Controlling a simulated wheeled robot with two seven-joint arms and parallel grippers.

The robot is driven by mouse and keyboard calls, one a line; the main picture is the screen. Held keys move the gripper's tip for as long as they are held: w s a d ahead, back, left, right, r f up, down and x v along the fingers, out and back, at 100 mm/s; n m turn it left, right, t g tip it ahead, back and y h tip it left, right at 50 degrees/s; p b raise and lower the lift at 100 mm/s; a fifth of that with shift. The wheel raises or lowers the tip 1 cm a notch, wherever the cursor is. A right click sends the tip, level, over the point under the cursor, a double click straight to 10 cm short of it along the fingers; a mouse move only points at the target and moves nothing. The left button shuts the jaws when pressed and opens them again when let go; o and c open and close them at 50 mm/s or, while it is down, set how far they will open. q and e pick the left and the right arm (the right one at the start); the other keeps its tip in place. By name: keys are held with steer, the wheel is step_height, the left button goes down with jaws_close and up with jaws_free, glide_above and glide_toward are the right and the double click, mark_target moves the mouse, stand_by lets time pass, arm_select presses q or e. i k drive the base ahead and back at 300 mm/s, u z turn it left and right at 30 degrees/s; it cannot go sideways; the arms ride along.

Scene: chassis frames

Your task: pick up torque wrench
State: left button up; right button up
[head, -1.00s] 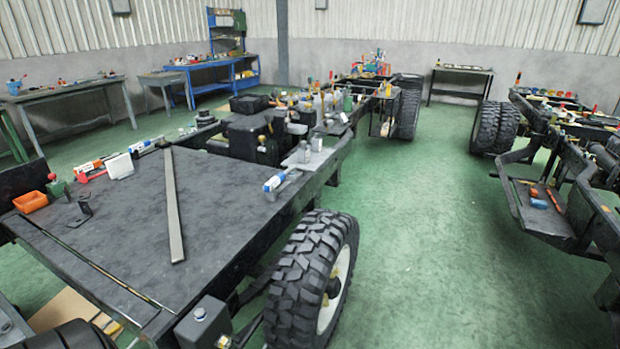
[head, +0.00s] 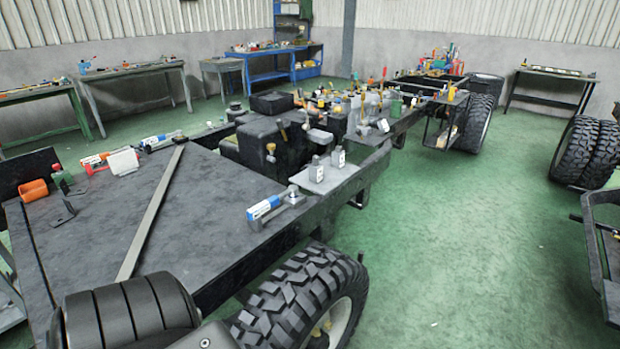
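I cannot single out a torque wrench for certain. A long, flat grey bar (head: 152,215) lies across the dark deck of the near chassis (head: 205,225). A blue-and-white tube (head: 263,207) lies at the deck's right edge, beside a small grey metal part (head: 292,195). Many small items crowd the chassis farther back, too small to tell apart. Neither of my grippers shows in the head view.
An orange cup (head: 34,190) and a white box (head: 123,161) are on the deck's left side. A big tyre (head: 300,295) stands at the near right. Workbenches (head: 130,72) line the back wall. Green floor (head: 470,225) is clear between the near chassis and the one at right.

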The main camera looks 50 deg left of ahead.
mark_target(260, 208)
steer(key=i, duration=2.1)
steer(key=u, duration=2.45)
